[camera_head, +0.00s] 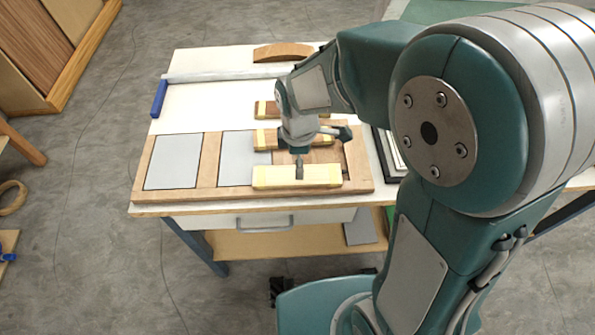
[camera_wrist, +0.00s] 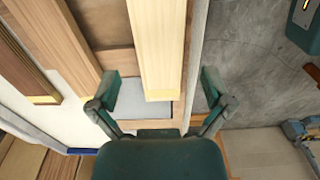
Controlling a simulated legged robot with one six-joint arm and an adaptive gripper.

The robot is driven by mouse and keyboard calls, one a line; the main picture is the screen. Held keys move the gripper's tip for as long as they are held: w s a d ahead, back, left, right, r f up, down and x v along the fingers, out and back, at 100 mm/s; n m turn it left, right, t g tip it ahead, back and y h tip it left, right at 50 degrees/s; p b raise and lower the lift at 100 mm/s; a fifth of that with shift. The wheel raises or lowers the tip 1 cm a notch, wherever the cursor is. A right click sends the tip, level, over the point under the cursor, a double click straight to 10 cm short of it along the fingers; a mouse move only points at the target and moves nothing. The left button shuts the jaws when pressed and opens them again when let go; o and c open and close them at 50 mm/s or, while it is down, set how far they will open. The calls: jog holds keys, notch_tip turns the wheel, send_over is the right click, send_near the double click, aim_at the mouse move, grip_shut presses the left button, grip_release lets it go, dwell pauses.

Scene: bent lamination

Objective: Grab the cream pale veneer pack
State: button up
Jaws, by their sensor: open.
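The cream pale veneer pack (camera_head: 268,177) lies lengthwise along the front of a wooden tray (camera_head: 208,160) on the workbench. My gripper (camera_head: 300,163) is over the middle of the pack, and one dark finger shows in front of it in the head view. In the wrist view the cream pack (camera_wrist: 158,40) runs down the middle, between the open fingers of my gripper (camera_wrist: 160,82). Clear gaps show between the pack and both fingers. The gripper holds nothing. The exact height of the fingertips above the pack is hard to tell.
Two darker brown packs with yellow ends lie behind: a nearer one (camera_head: 265,139) and a farther one (camera_head: 262,109). Grey panels (camera_head: 172,162) fill the tray's left. A curved wooden piece (camera_head: 283,52) lies at the back. A black frame (camera_head: 385,150) stands right of the tray.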

notch_tip(320, 180, down, 4)
jog(key=shift+f, duration=0.25)
jog(key=shift+w+d+f, duration=0.1)
jog(key=shift+f, duration=0.45)
jog(key=c, duration=1)
